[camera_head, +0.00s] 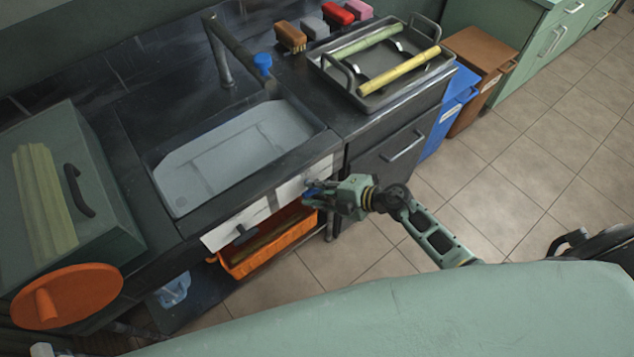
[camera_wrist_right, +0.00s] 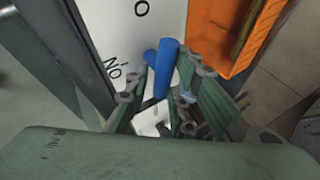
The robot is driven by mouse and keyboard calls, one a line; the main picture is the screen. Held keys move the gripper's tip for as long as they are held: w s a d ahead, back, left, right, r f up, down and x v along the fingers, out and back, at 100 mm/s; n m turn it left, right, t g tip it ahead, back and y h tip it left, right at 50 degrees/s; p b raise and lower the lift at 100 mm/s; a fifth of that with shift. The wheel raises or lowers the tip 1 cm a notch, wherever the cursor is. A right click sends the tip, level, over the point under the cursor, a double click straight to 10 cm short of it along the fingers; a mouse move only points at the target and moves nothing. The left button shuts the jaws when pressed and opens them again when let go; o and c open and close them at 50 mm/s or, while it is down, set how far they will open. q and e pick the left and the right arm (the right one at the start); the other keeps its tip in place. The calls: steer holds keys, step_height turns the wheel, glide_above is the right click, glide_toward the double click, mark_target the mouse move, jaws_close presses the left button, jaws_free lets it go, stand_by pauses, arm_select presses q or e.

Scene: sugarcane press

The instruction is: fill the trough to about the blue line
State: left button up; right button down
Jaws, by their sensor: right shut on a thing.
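The trough (camera_head: 190,195) is a wide grey basin set in the dark counter in the head view. I cannot tell whether liquid stands in it, and I make out no blue line. A tap (camera_head: 222,65) with a blue end (camera_head: 263,62) stands behind it. My right gripper (camera_head: 315,193) is at the white panel on the counter's front, below the trough's right end. It is shut on a blue handle, which shows as a blue bar (camera_wrist_right: 166,68) between the fingers in the right wrist view. My left gripper is not in view.
A black handle (camera_head: 243,236) sits on the front panel's left part. An orange bin (camera_head: 240,265) is below. A metal tray (camera_head: 375,98) with green and yellow stalks stands at the right. A green box (camera_head: 95,155) and orange wheel (camera_head: 95,290) are at left.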

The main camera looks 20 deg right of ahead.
steer(key=shift+s+a+f, duration=0.1)
steer(key=shift+s+f, duration=0.35)
steer(key=shift+f, duration=0.05)
steer(key=c, duration=1.8)
jaws_free()
steer(key=shift+o, duration=0.7)
steer(key=shift+w, duration=0.1)
steer(key=shift+w+r, duration=0.2)
steer(key=shift+r, duration=0.05)
steer(key=v, duration=1.2)
